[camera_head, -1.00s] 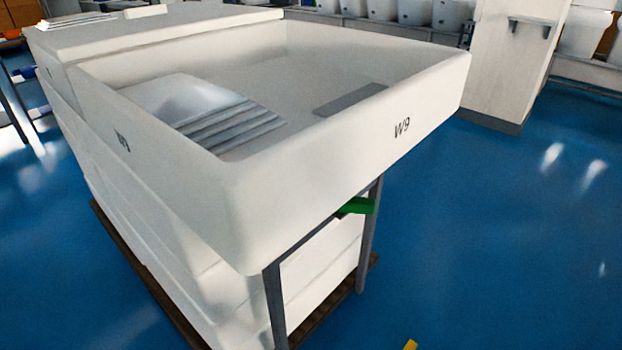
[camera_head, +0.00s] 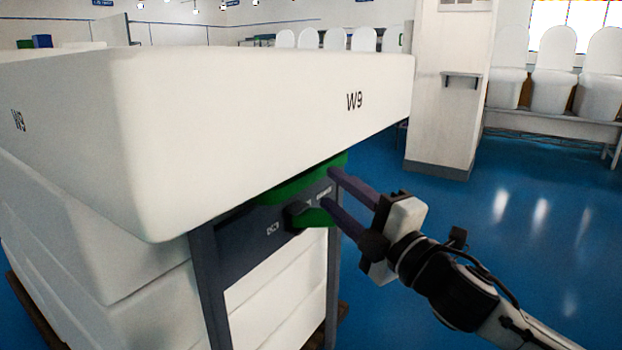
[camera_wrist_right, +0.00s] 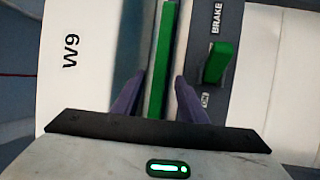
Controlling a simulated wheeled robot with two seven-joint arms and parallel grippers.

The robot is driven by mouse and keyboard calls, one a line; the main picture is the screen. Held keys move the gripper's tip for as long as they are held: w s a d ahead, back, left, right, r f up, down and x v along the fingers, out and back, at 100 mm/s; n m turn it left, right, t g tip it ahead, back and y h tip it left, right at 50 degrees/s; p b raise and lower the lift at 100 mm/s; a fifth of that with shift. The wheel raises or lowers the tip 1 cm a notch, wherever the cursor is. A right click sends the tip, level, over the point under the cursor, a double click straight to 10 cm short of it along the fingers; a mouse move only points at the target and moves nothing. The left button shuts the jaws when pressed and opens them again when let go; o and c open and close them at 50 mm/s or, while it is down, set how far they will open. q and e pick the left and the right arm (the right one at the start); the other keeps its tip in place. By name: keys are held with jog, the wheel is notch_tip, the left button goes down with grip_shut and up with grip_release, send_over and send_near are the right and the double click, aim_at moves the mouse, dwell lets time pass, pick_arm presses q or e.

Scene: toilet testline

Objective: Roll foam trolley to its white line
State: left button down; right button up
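The foam trolley shows as a large white tray marked W9 (camera_head: 260,110) on a grey frame (camera_head: 208,285). Below the tray's rim is a green bar (camera_head: 300,181). In the right wrist view the green bar (camera_wrist_right: 165,60) runs between the two fingers of my right gripper (camera_wrist_right: 158,85), with gaps beside it. My right gripper (camera_head: 330,190) is open at the trolley's end. A green lever (camera_wrist_right: 217,62) labelled BRAKE is on the grey panel beside the bar. My left gripper is not in view. No white floor line shows.
A white pillar (camera_head: 442,90) with a small shelf stands behind the trolley to the right. White toilets (camera_head: 552,90) stand on a bench (camera_head: 560,119) at the far right. The blue floor (camera_head: 480,215) on the right is clear.

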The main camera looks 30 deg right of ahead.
aim_at(316, 177)
jog(key=shift+w+r, duration=0.2)
jog(key=shift+w, duration=1.15)
jog(key=shift+w+r, duration=0.25)
jog(key=shift+w, duration=1.1)
jog(key=shift+w+r, duration=0.2)
jog(key=shift+w, duration=1.15)
jog(key=shift+c, duration=0.5)
grip_shut()
